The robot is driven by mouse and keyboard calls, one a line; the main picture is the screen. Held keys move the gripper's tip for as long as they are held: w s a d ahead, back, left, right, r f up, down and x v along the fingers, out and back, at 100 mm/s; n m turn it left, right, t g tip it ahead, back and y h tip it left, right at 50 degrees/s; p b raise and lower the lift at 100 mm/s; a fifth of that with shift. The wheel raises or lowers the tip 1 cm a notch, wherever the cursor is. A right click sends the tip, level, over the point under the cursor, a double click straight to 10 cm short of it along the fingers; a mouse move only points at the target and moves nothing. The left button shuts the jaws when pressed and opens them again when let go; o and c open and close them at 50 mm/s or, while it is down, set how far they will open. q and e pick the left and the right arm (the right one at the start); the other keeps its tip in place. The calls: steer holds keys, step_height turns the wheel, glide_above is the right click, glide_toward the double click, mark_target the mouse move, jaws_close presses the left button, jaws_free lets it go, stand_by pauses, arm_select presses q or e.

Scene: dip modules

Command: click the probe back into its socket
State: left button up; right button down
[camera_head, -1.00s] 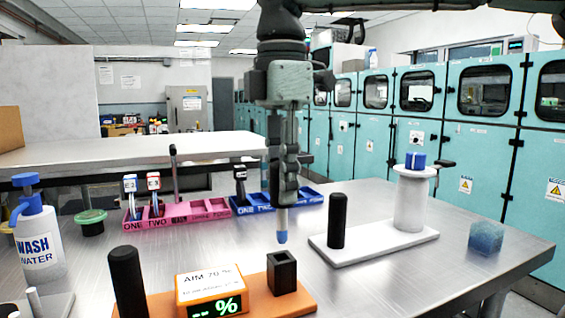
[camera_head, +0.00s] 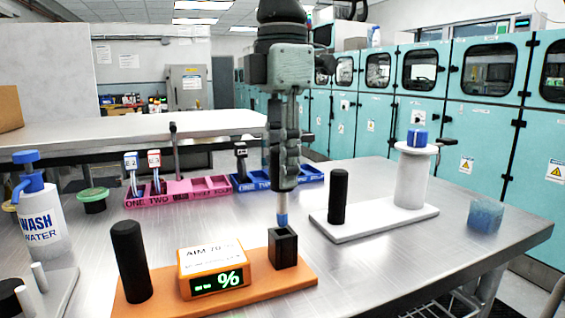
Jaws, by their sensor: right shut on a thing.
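My right gripper (camera_head: 285,184) comes down from the top centre and is shut on the probe (camera_head: 282,207). The probe hangs upright, with a blue tip pointing down. The tip is right at the top opening of the black square socket (camera_head: 284,250), in line with it. I cannot tell whether the tip is just above the rim or slightly inside. The socket stands on the right part of an orange base (camera_head: 165,306), beside an orange meter (camera_head: 214,268) with a lit green % display. My left gripper is not in view.
A black post (camera_head: 130,262) stands on the base's left. A white stand (camera_head: 372,222) with a black post and white spool is to the right, near a blue sponge-like cube (camera_head: 486,216). Pink (camera_head: 180,191) and blue trays lie behind. A wash bottle (camera_head: 40,218) stands left.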

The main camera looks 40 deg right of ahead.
mark_target(282, 225)
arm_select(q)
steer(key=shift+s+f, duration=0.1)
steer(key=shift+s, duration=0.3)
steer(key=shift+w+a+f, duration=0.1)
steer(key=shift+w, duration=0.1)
arm_select(e)
steer(key=shift+f, duration=0.15)
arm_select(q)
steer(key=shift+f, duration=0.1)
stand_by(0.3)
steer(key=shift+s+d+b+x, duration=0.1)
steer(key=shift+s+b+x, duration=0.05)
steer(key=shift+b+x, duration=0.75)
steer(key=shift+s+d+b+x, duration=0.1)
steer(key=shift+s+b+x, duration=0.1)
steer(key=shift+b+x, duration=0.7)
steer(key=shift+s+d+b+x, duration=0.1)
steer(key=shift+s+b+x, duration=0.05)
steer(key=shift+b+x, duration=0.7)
arm_select(e)
steer(key=shift+f, duration=3.15)
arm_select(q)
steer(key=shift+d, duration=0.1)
arm_select(e)
steer(key=c, duration=1.1)
jaws_free()
steer(key=shift+o, duration=0.2)
